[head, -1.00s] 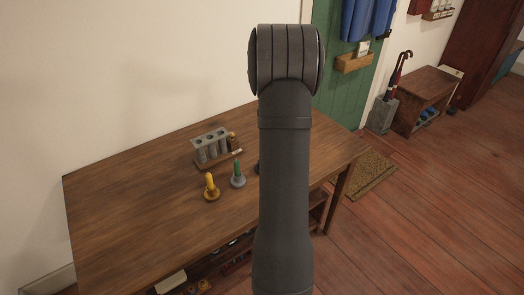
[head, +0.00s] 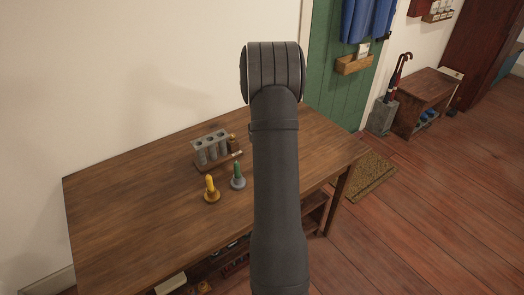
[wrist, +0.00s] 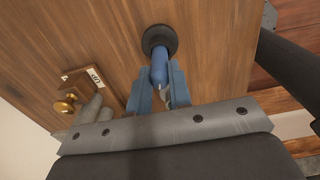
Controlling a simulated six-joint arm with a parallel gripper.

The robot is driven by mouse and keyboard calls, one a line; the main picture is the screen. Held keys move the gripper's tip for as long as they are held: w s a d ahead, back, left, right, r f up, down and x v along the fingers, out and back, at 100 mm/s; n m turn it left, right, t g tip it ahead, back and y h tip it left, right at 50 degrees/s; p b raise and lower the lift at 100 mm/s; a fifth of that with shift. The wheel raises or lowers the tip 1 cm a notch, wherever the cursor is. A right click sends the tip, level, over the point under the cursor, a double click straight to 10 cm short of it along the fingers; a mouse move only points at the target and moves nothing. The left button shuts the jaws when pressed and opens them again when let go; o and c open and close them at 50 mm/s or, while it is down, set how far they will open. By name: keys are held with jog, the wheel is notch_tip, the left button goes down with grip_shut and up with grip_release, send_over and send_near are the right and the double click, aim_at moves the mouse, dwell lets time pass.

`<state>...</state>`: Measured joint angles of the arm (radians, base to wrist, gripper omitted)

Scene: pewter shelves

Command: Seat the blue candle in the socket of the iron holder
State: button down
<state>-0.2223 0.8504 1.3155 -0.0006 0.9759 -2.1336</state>
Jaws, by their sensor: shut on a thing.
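In the wrist view the blue candle (wrist: 159,66) is between the two blue-grey fingers of my gripper (wrist: 164,88), which is shut on it. The candle's far end lines up with the round dark iron holder (wrist: 160,36) on the table and overlaps its middle. I cannot tell whether that end is inside the socket or just above it. In the head view my arm hides the gripper, the blue candle and the iron holder.
On the table (head: 125,195) stand a yellow candle in a brass holder (head: 211,196), a green candle in a grey holder (head: 238,184) and a grey rack of tubes (head: 211,146) with a brass knob. The table's left part is clear.

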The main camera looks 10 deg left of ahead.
jog(key=c, duration=1.3)
grip_release()
notch_tip(320, 180, up, 12)
jog(key=shift+r, duration=0.15)
notch_tip(320, 180, down, 12)
jog(key=shift+f, duration=0.1)
jog(key=shift+w+r, duration=0.1)
jog(key=shift+r, duration=1.7)
